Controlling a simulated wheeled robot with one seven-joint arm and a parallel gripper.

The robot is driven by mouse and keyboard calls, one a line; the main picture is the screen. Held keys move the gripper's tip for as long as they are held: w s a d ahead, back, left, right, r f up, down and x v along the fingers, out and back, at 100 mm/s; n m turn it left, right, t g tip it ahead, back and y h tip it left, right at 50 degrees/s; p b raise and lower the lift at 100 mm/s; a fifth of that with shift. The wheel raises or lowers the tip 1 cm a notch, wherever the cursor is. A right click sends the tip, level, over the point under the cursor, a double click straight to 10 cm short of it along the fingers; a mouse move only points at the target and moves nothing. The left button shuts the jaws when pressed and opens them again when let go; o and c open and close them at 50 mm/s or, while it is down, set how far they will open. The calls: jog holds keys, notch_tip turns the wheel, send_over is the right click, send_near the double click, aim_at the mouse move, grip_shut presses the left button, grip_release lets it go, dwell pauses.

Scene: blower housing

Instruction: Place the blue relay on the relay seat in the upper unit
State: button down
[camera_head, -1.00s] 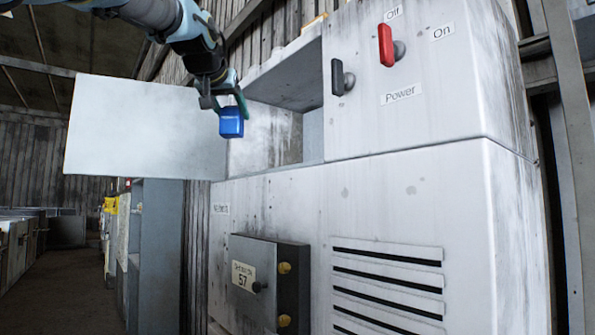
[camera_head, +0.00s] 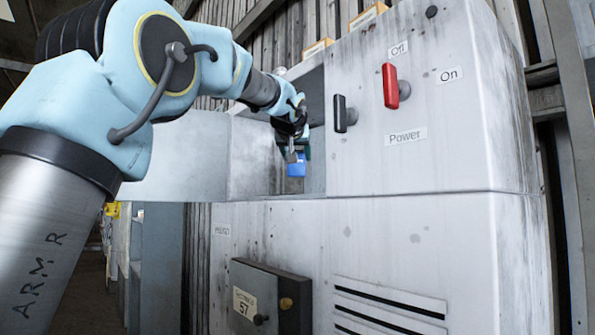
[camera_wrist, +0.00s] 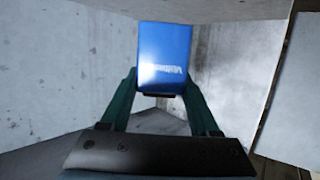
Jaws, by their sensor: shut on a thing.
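The blue relay (camera_head: 296,168) is a small blue block in my gripper, in front of and partly inside the open compartment of the upper unit (camera_head: 262,160). In the wrist view the relay (camera_wrist: 164,58) fills the space between the two dark green fingers of my gripper (camera_wrist: 163,90), which is shut on it. My gripper (camera_head: 294,155) points down in the head view. Pale compartment walls surround the relay in the wrist view. I cannot make out the relay seat; the compartment's floor is mostly hidden.
The open compartment door (camera_head: 180,160) stands out to the left. On the cabinet's right are a black switch (camera_head: 342,113) and a red lever (camera_head: 391,86). A small grey box (camera_head: 262,298) marked 57 projects from the lower unit. A side wall closes the compartment on its right.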

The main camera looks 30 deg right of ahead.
aim_at(297, 171)
notch_tip(297, 171, down, 5)
jog(key=shift+r, duration=0.2)
jog(key=shift+d+f+p, duration=0.1)
jog(key=shift+f+p, duration=0.2)
jog(key=shift+f, duration=0.1)
jog(key=shift+c, duration=0.6)
grip_release()
jog(key=b+v, duration=0.5)
jog(key=v, duration=0.7)
